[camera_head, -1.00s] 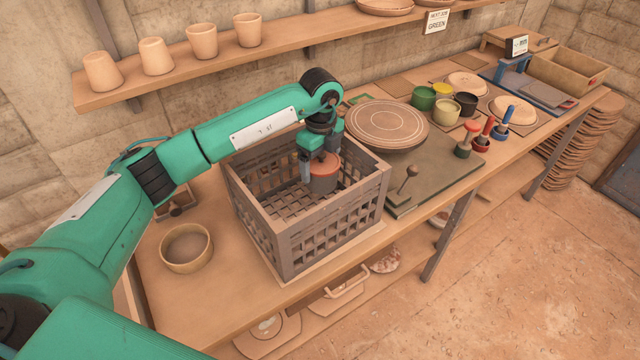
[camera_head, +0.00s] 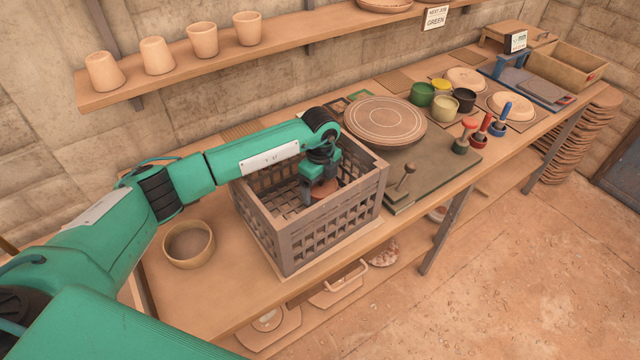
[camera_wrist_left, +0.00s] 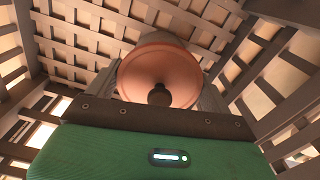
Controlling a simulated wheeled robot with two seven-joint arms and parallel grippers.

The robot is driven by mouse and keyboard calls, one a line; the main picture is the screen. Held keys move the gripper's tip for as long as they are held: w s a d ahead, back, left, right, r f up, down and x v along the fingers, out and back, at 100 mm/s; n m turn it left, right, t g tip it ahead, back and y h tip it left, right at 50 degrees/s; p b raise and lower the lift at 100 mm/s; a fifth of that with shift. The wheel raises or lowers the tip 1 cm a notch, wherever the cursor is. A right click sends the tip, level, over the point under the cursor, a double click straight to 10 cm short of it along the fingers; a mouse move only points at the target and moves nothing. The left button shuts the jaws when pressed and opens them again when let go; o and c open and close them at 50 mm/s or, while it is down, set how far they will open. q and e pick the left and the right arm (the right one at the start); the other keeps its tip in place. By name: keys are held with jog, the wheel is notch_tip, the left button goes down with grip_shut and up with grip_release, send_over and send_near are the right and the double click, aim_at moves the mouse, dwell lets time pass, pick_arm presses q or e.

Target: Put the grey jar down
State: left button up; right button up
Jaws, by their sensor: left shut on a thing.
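The grey jar with its orange-brown lid (camera_head: 322,189) is down inside the brown slatted crate (camera_head: 334,239). In the left wrist view the lid (camera_wrist_left: 158,76) with its dark knob faces the camera, and the jar's grey body shows behind it. My left gripper (camera_head: 318,190) reaches into the crate from above and is shut on the jar, with one finger on each side. The crate's slatted floor (camera_wrist_left: 85,38) shows around the jar. Whether the jar's base touches the floor is hidden. My right gripper is not in view.
A round wheel head (camera_head: 385,120) stands right behind the crate. A clay bowl (camera_head: 187,243) sits left of it. Several glaze pots, such as a green one (camera_head: 422,94), and stamps stand further right. The crate walls (camera_wrist_left: 285,75) surround the gripper closely.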

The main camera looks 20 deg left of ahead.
pick_arm(q)
jog(key=o, duration=0.9)
jog(key=shift+f, duration=0.1)
jog(key=shift+r, duration=0.45)
notch_tip(320, 180, up, 11)
jog(key=b, duration=0.3)
jog(key=shift+r, duration=0.2)
